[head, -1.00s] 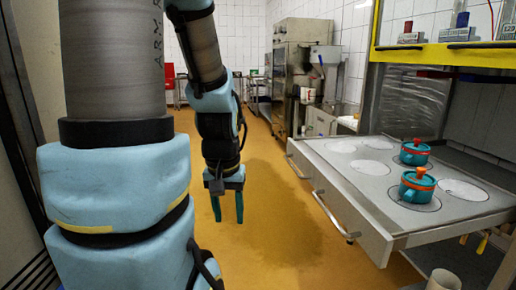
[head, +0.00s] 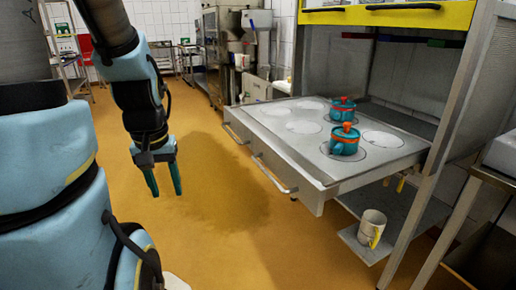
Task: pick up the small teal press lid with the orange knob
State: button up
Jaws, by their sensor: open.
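Two small teal pots with orange rims and orange-knobbed teal lids stand on the grey worktop with round white discs. The nearer pot (head: 344,143) has its lid (head: 345,132) on top, with an orange knob. The farther pot (head: 342,112) stands just behind it, with a similar lid (head: 343,101). I cannot tell which lid is the smaller. My gripper (head: 164,193) hangs over the yellow floor left of the worktop, pointing down, open and empty, well apart from both pots.
A yellow-edged shelf (head: 400,15) hangs above. The floor (head: 235,230) between gripper and worktop is clear.

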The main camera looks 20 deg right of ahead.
aim_at(346, 131)
jog(key=i+l+z, duration=0.3)
jog(key=i, duration=0.25)
jog(key=i+l+z, duration=0.1)
jog(key=i+z, duration=0.2)
jog(key=i, duration=0.25)
